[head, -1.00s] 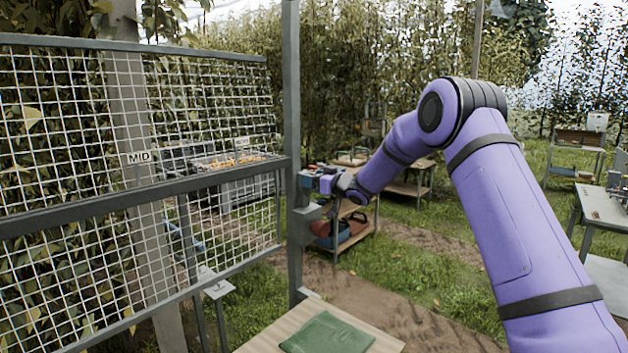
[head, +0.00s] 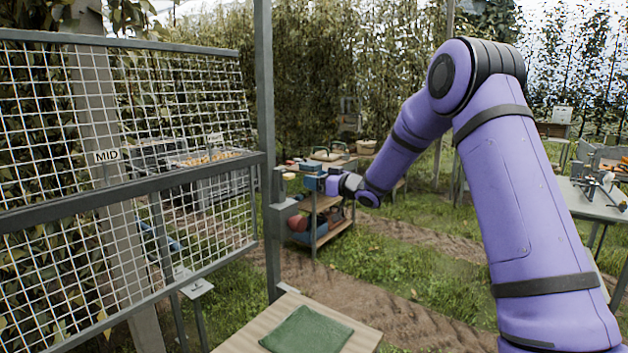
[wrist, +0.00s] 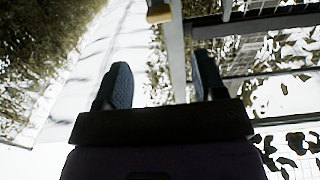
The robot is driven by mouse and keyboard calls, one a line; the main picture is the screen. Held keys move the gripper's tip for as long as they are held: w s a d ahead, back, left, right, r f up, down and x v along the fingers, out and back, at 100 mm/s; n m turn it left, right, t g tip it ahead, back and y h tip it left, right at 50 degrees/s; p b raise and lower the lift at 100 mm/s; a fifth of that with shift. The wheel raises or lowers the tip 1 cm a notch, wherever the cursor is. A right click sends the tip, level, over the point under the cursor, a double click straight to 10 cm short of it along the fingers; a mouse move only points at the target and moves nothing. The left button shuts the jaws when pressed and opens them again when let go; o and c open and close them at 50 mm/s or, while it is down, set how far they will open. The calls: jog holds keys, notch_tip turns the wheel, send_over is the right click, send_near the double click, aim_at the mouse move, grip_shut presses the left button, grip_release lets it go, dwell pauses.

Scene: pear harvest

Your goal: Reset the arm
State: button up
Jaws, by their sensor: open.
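My arm reaches from the right side of the head view, bent at a high elbow, and runs down and away to the left. My gripper (head: 312,183) is small and far off there, just right of the grey post, and its fingers are hard to make out. In the wrist view, my gripper (wrist: 163,82) shows two dark fingers spread wide apart. Nothing is held between them.
A green cloth (head: 307,330) lies on a wooden top in front. A shelf cart (head: 325,225) stands behind my gripper. A grey table (head: 590,203) stands right.

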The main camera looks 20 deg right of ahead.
jog(key=s+d+r+m+g+h, duration=0.1)
jog(key=s+d+r+m+h, duration=0.15)
jog(key=s+r+h, duration=0.6)
jog(key=s+d+r+m+g+h, duration=0.1)
jog(key=s+r+m+h, duration=0.3)
jog(key=s, duration=0.8)
jog(key=s+a+f+g+y, duration=0.1)
jog(key=s+f+g, duration=0.1)
jog(key=s, duration=1.4)
jog(key=s+a+f+g+y, duration=0.1)
jog(key=s+f+g, duration=0.2)
jog(key=s, duration=1.4)
jog(key=shift+s+a+f+m+g, duration=0.15)
jog(key=shift+a+f+m+g, duration=0.25)
jog(key=shift+g, duration=0.8)
